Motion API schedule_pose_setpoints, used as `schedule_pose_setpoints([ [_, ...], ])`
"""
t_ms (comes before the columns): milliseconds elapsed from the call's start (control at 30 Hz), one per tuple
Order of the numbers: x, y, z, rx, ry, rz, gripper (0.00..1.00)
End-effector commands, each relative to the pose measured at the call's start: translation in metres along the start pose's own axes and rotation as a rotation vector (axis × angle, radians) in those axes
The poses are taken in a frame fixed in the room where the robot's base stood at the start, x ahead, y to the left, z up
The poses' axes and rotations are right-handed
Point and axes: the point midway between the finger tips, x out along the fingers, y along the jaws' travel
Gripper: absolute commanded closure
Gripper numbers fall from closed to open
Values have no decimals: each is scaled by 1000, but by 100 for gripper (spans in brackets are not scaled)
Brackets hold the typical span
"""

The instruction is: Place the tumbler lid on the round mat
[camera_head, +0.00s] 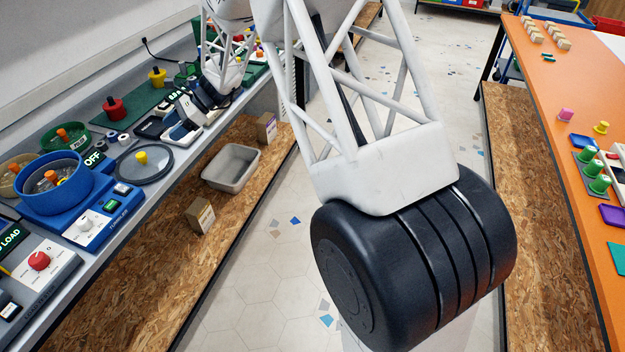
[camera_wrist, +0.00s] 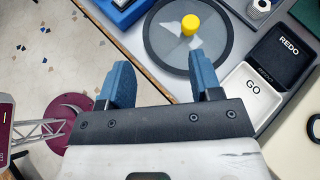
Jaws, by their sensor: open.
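The tumbler lid (camera_head: 144,167) looks like a round, see-through grey disc with a dark rim and a yellow knob. It lies on the left bench, right of the blue tumbler (camera_head: 57,190). In the wrist view the lid (camera_wrist: 160,50) shows at the top, its knob beyond the right fingertip. My gripper (camera_wrist: 162,80) has its two blue fingers wide apart, with nothing between them. The right finger overlaps the lid's near edge in the picture; I cannot tell the height between them. I cannot make out a separate round mat for certain.
GO (camera_wrist: 252,90) and REDO (camera_wrist: 282,52) buttons stand right of the lid. Dark rings, coloured pots and a green mat (camera_head: 135,108) crowd the bench farther back. A grey tub (camera_head: 230,167) sits on the lower shelf. An orange table (camera_head: 560,75) stands at the right.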

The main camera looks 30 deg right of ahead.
Motion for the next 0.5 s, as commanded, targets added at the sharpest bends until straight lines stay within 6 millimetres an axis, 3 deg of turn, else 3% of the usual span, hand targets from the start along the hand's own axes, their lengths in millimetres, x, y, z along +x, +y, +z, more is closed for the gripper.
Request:
schedule_pose_setpoints([
  [100,-20,26,23,-83,54,23,41],
  [500,-77,119,76,-359,245,120,41],
])
